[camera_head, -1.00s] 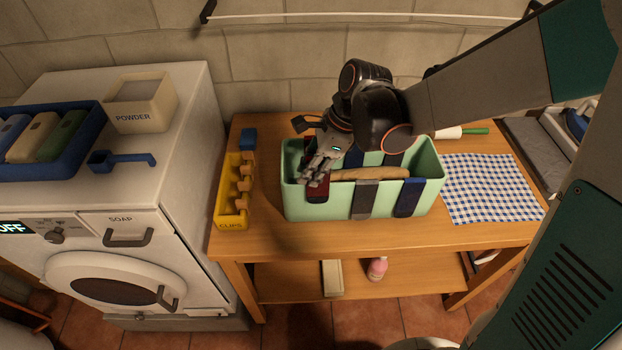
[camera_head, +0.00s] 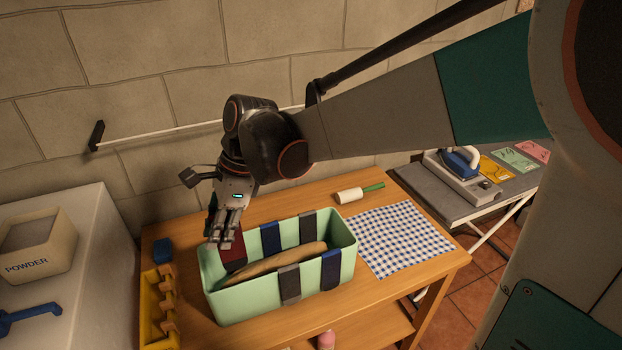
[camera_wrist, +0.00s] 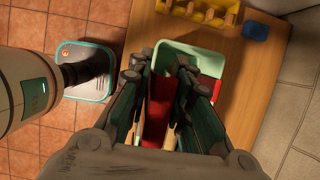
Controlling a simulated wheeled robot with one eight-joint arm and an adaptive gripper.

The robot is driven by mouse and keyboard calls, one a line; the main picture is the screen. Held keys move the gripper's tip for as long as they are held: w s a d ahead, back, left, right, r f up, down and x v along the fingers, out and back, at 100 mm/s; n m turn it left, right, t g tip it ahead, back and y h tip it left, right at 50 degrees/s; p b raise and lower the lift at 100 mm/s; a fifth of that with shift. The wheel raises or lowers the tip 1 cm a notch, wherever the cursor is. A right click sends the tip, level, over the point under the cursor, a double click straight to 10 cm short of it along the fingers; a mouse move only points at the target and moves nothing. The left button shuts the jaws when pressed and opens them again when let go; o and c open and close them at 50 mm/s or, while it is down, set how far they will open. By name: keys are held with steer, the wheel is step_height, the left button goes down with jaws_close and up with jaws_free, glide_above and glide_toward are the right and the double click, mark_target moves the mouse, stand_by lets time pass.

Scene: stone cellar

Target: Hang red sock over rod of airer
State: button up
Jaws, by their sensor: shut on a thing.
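The dark red sock (camera_head: 233,254) hangs from my gripper (camera_head: 223,240) at the left end of the mint-green bin (camera_head: 250,310). My fingers are shut on its upper part; its lower end is at or just above the bin, and I cannot tell if it touches. The wrist view shows red cloth (camera_wrist: 156,118) between and beside my gripper's fingers (camera_wrist: 165,72). A thin white rod (camera_head: 180,133) runs along the stone wall behind, from a dark bracket at left; my arm hides part of it.
Navy and grey socks (camera_head: 290,284) drape over the bin's rims, with a tan roll (camera_head: 265,265) inside. A yellow clips tray (camera_head: 150,310) and blue block (camera_head: 162,250) stand left. A checked cloth (camera_head: 405,240) and white roller (camera_head: 350,196) lie right. The washer is far left.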

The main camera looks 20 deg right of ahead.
step_height(320, 180, up, 14)
steer(key=p, duration=0.9)
steer(key=shift+s+p, duration=0.15)
steer(key=shift+p, duration=0.15)
